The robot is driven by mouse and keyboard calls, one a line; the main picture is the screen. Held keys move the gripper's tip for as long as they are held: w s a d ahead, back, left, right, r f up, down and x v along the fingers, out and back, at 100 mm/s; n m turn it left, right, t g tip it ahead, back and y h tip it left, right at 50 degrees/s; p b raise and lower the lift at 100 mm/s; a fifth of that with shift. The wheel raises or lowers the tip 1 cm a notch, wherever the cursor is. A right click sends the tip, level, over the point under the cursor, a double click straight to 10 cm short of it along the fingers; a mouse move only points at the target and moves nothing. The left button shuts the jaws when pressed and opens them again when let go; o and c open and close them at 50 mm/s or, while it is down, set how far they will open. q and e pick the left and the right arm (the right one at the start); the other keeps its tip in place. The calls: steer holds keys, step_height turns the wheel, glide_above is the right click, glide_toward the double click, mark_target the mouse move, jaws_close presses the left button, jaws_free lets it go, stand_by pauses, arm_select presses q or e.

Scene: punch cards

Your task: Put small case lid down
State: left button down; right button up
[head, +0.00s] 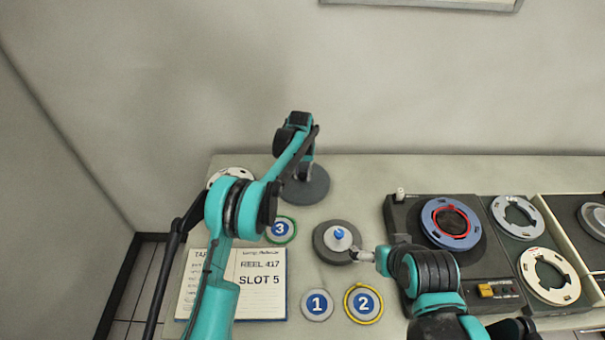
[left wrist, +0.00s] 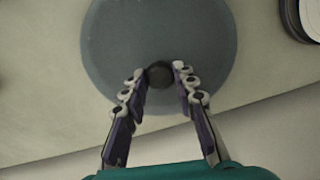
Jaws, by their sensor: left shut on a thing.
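My left gripper (head: 305,173) is shut on the dark knob (left wrist: 159,75) of a round grey lid (head: 308,190). The lid also fills the upper middle of the left wrist view (left wrist: 160,30), with one finger on each side of the knob. It lies flat over the back of the table; I cannot tell whether it touches the top. My right gripper (head: 360,254) is at the right edge of another grey disc (head: 322,250) with a blue knob (head: 339,235). Its fingers are too small to read.
An open notebook (head: 262,280) lies at the left, with numbered discs 3 (head: 280,229), 1 (head: 317,304) and 2 (head: 363,303) near it. A white reel (head: 232,175) is partly behind my left arm. A dark machine (head: 405,215) with a blue reel (head: 434,226) stands at the right.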

arm_select(q)
steer(key=shift+f, duration=0.15)
steer(key=c, duration=1.2)
jaws_free()
